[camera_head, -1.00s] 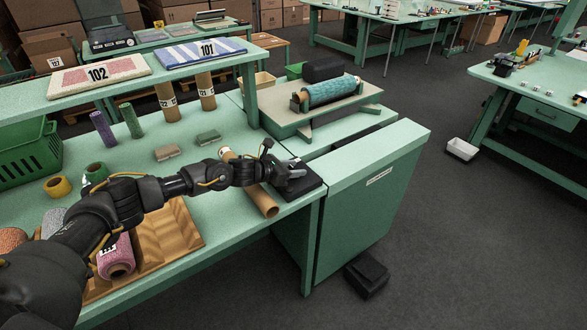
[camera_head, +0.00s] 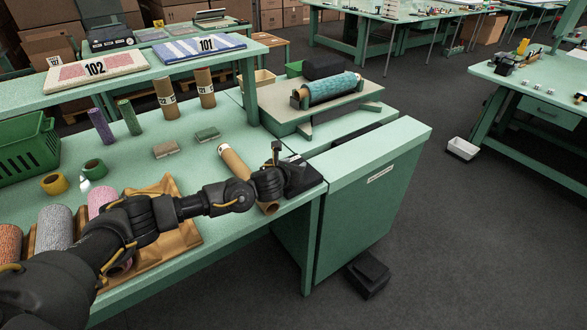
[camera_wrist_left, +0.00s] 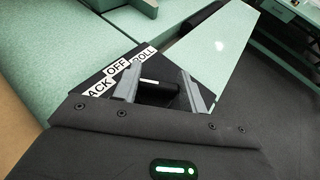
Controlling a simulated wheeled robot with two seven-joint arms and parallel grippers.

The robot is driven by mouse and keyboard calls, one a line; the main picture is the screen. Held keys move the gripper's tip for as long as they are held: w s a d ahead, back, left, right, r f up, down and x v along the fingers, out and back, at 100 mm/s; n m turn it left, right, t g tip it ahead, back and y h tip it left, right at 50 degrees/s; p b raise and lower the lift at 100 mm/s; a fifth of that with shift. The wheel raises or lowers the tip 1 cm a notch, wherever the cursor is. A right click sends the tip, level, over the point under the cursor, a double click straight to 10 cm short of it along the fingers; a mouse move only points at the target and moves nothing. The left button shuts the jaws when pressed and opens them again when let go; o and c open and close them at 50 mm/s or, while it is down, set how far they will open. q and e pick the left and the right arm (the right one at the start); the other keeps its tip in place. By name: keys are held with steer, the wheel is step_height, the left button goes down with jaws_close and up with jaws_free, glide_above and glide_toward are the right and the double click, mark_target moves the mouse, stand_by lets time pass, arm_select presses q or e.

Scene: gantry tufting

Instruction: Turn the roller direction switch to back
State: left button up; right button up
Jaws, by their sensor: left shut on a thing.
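The black roller direction switch box (camera_head: 308,181) sits at the right front corner of the green bench. In the left wrist view its dark face (camera_wrist_left: 106,74) carries white labels: "OFF", "ROLL" and a partly covered one reading "ACK". My left gripper (camera_head: 288,178) is at the box, its wrist coming in from the left. In the left wrist view my left gripper (camera_wrist_left: 163,92) has its two grey fingers on either side of the dark switch knob (camera_wrist_left: 160,88), shut on it. A pale line shows on the knob. Its exact pointing direction is hard to tell. My right gripper is out of view.
A cardboard tube (camera_head: 233,162) lies beside the box, partly under my left wrist. A black pedal (camera_head: 367,274) lies on the floor.

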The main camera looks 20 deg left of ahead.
arm_select(q)
steer(key=shift+n+y+b, duration=1.15)
steer(key=shift+n+y, duration=0.05)
steer(key=shift+y, duration=0.3)
steer(key=o, duration=1)
steer(key=b+v, duration=0.3)
steer(key=v, duration=0.6)
steer(key=shift+s, duration=0.2)
steer(key=shift+s+d+r, duration=0.1)
steer(key=shift+s+r, duration=0.2)
steer(key=shift+s, duration=0.35)
